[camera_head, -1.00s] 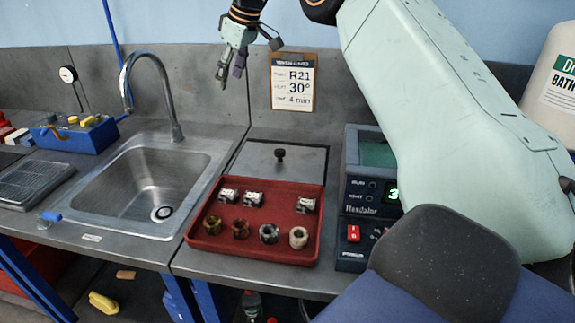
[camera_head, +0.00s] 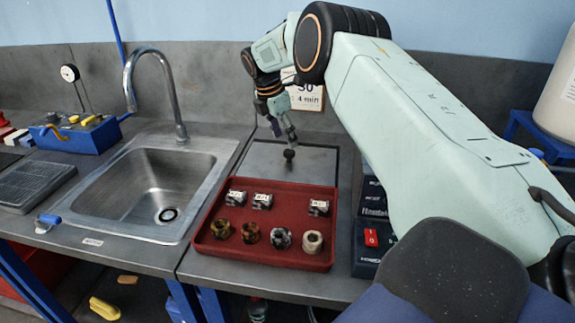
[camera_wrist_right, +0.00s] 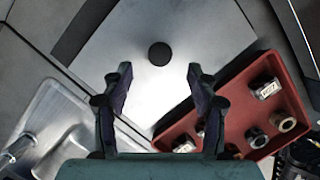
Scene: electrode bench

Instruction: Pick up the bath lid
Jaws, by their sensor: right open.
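The bath lid (camera_head: 262,160) is a flat grey plate with a round black knob (camera_head: 289,154), lying on the bench behind the red tray. In the right wrist view the lid (camera_wrist_right: 195,30) fills the upper middle, and its knob (camera_wrist_right: 160,54) sits between and ahead of the fingertips. My right gripper (camera_head: 284,134) is above the lid, pointing down close to the knob. In the right wrist view the right gripper (camera_wrist_right: 160,78) is open with nothing between its fingers. My left gripper is in neither view.
The red tray (camera_head: 265,259) holds several ring-shaped and small labelled pieces just in front of the lid. The sink (camera_head: 150,185) with its tap (camera_head: 172,95) is on the left. A dark control unit (camera_head: 369,245) stands right of the tray, partly behind my arm.

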